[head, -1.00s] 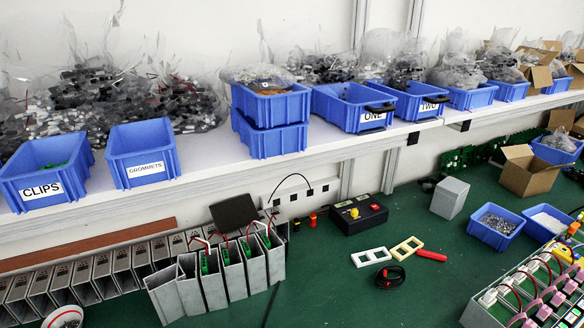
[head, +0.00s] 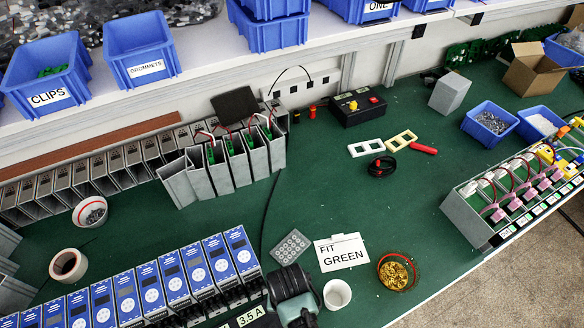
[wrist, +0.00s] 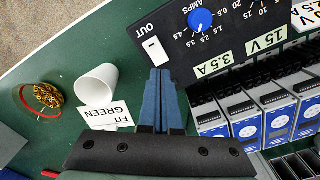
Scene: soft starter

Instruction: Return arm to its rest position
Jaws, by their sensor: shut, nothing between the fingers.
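My gripper (wrist: 160,75) shows in the wrist view with its blue fingers together and nothing between them. Its tips are in front of a black panel (wrist: 222,45) with a blue AMPS knob, a white OUT switch and labels reading 3.5 A and 15 V. I cannot tell whether the tips touch the panel. In the head view, a dark grey and greenish part at the bottom centre looks like the end of my arm, above the green bench (head: 320,200); the fingers cannot be made out there.
A white cup (head: 337,294), a FIT GREEN card (head: 342,252) and a bowl of brass parts (head: 396,272) stand close right of the arm. A row of blue-fronted units (head: 150,288) stands left. Blue bins (head: 140,48) line the shelf above.

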